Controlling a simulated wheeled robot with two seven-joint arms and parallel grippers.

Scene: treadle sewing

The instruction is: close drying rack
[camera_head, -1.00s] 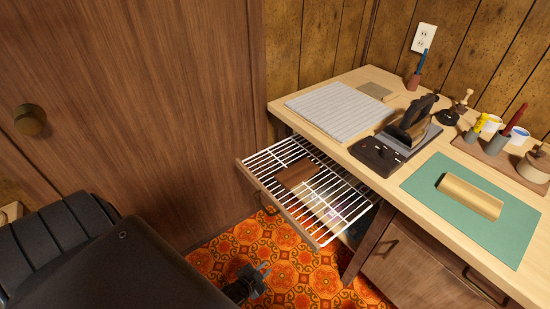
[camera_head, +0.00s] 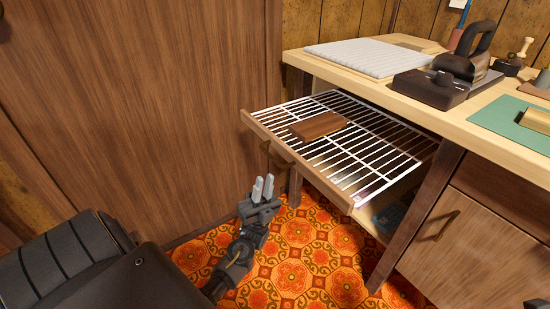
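The drying rack (camera_head: 372,150) is a wire-grid shelf with a wooden front rail (camera_head: 300,165). It is pulled out from under the workbench top, toward the lower left. A brown block (camera_head: 318,126) lies flat on its wires. A dark handle (camera_head: 277,157) shows on the front rail's outer side. My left gripper (camera_head: 263,181) is in front of the rail and, in the picture, just below the handle. Its two grey fingers point up, a small gap between them, with nothing held. It looks apart from the handle. My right gripper is not identifiable.
The bench top (camera_head: 330,70) holds a pale ridged board (camera_head: 368,57), a dark press-like tool (camera_head: 450,75) and a green mat (camera_head: 505,118). A wooden cabinet door (camera_head: 465,235) is at right, a tall wooden panel (camera_head: 150,110) at left. Orange patterned floor (camera_head: 300,265) is clear below the rack.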

